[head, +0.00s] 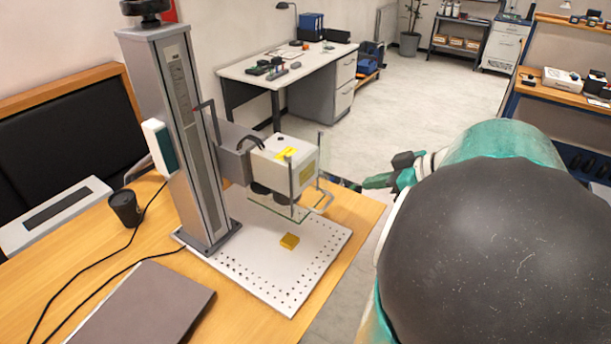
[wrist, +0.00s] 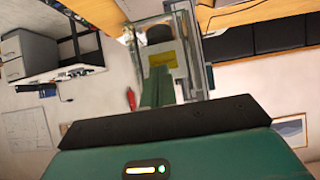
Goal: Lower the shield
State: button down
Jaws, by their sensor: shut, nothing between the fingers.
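The laser marker's clear shield (head: 299,205) surrounds the lower part of the white laser head (head: 285,163). Its lower edge hangs well above the perforated base plate (head: 317,237). A pale looped handle (head: 322,203) sticks out from its right side. A small yellow block (head: 289,241) lies uncovered on the plate. My gripper (head: 377,181) is to the right of the shield and handle, apart from them in the head view. In the wrist view its green fingers (wrist: 157,88) are together and empty, pointing toward the laser head and shield (wrist: 197,50). They overlap the handle area, so contact cannot be told there.
The tall grey column (head: 187,130) carries the laser head. Open floor (head: 420,95) lies behind my arm. A white desk (head: 285,65) stands farther back.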

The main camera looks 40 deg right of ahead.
jog(key=s+f+x, duration=0.1)
jog(key=f+x, duration=0.1)
jog(key=x, duration=1)
jog(key=shift+f, duration=0.4)
